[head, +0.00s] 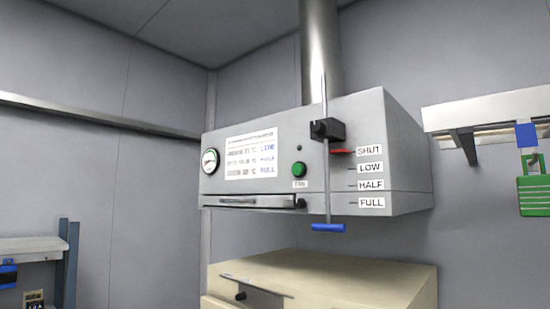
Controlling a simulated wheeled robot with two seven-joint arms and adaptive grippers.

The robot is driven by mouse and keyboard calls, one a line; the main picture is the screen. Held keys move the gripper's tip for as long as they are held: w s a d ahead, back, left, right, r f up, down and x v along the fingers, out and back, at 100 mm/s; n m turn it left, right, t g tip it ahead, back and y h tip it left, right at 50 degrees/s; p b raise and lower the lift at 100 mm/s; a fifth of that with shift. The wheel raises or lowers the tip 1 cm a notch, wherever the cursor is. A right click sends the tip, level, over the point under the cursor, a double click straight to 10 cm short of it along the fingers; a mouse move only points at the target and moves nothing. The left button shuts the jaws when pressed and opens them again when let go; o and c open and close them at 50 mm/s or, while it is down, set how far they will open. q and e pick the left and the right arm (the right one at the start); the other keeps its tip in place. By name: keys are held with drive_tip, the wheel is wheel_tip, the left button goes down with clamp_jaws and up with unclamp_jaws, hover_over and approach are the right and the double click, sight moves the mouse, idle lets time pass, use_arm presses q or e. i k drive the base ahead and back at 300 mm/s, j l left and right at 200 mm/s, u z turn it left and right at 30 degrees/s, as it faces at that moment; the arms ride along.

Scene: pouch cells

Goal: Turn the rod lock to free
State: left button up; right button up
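A grey hood box (318,165) hangs on the wall under a round duct. A thin vertical rod (327,185) runs down its front right side and ends in a blue crossbar handle (328,228). The rod lock seems to be the black block with a knob (326,129) around the rod; I cannot tell its setting. A red pointer (342,151) is level with the SHUT label (369,150). LOW, HALF and FULL labels are below. Neither of my grippers is in view.
The hood also has a gauge (210,161), a green button (299,169) and a printed chart (250,154). A beige cabinet (350,276) stands below. A green item (533,195) hangs from a right shelf (490,108). Another shelf (30,245) is at lower left.

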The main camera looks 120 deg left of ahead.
sight(318, 127)
drive_tip(key=u, duration=3.6)
